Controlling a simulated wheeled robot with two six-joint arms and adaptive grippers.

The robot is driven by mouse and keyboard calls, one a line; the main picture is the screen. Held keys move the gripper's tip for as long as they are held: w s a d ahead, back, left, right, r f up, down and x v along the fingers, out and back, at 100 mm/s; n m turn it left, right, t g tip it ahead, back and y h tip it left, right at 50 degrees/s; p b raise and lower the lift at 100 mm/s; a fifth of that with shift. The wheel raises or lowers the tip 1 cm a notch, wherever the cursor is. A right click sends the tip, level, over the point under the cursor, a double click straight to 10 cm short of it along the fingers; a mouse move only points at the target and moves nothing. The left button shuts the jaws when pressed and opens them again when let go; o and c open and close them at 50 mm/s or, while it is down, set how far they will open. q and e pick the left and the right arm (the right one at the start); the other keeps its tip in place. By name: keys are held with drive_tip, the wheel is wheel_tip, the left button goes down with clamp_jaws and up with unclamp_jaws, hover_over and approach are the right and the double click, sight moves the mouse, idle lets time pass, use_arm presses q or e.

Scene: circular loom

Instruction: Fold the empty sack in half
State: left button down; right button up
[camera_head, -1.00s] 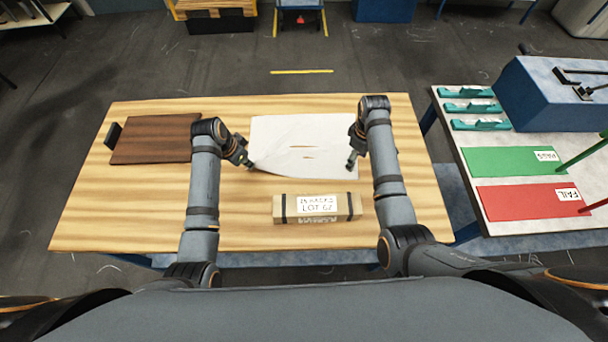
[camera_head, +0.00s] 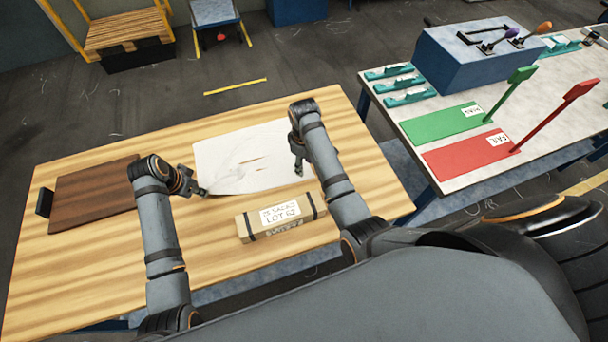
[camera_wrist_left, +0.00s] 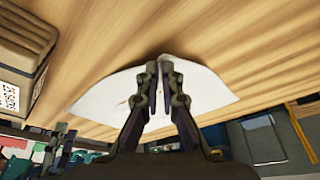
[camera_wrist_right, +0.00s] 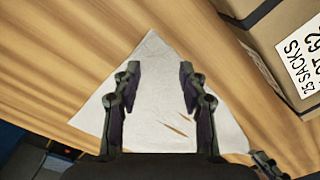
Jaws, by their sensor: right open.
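The empty sack is a flat white sheet (camera_head: 232,150) with small brownish slits in its middle, lying on the wooden table. My left gripper (camera_head: 204,191) is at the sack's near left corner, which is creased and drawn up there. In the left wrist view its fingers (camera_wrist_left: 159,66) are nearly together on the sack's edge (camera_wrist_left: 205,92). My right gripper (camera_head: 298,172) is at the sack's right side, near the near right corner. In the right wrist view its fingers (camera_wrist_right: 160,72) are wide apart over the sack (camera_wrist_right: 150,110), with nothing held between them.
A strapped bundle labelled as sacks (camera_head: 282,216) lies just in front of the sack. A dark brown board (camera_head: 92,196) lies at the left of the table (camera_head: 60,270). A side table at right carries a green mat (camera_head: 440,122), a red mat (camera_head: 470,155) and a blue box (camera_head: 470,60).

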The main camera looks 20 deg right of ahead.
drive_tip(key=shift+f, duration=2.2)
drive_tip(key=shift+c, duration=0.2)
drive_tip(key=shift+f, duration=0.1)
clamp_jaws()
drive_tip(key=shift+r, duration=2.55)
